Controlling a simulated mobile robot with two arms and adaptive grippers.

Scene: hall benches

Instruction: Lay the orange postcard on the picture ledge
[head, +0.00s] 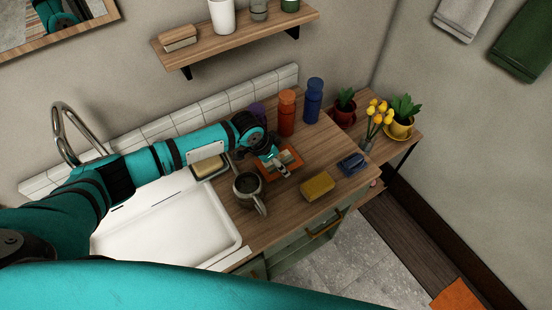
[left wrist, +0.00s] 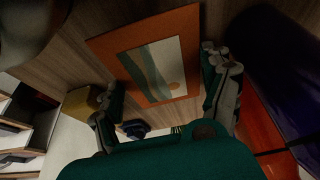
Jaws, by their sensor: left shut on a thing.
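The orange postcard (head: 292,159), with an orange border around a pale picture, is at the wooden counter beside the grey mug. It also shows in the left wrist view (left wrist: 165,66), between the two fingers. My left gripper (head: 274,158) is shut on the postcard, low over the counter; I cannot tell whether the card still touches the wood. A wooden wall shelf (head: 232,43) above the counter is the only ledge in view. My right gripper is not in view.
The grey mug (head: 249,190), yellow sponge (head: 317,186), orange bottle (head: 286,112) and blue bottle (head: 313,100) surround the card. A dark blue item (head: 351,164) lies to the right. The shelf holds a wooden block (head: 178,39), a white cup (head: 222,17) and green vessels (head: 259,9).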

